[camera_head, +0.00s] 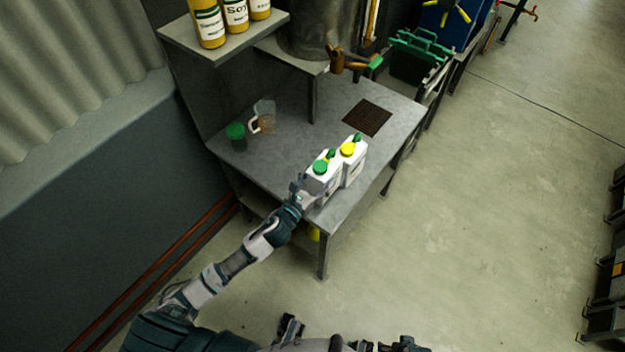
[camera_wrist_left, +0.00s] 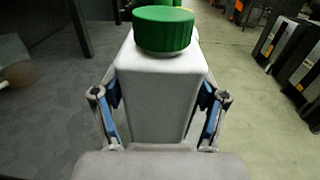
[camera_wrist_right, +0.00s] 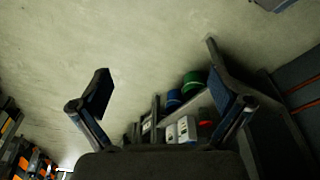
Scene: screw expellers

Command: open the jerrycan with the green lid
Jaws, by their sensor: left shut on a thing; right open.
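A white jerrycan (camera_head: 318,187) with a green lid (camera_head: 320,167) stands upright near the front edge of the grey table. My left gripper (camera_head: 301,190) is shut on its body from the near side. In the left wrist view the white body (camera_wrist_left: 160,95) sits between the two fingers of the gripper (camera_wrist_left: 159,92), and the green lid (camera_wrist_left: 163,30) is on top, above the fingers. My right gripper (camera_wrist_right: 160,95) is open and empty in the right wrist view, away from the jerrycan.
A white container with a yellow lid (camera_head: 347,149) stands close behind, with more green caps around it. A glass jug (camera_head: 264,115) and a green-lidded jar (camera_head: 236,136) stand at the table's left. A dark grate (camera_head: 367,117) lies at the back right. Bottles fill the shelf above.

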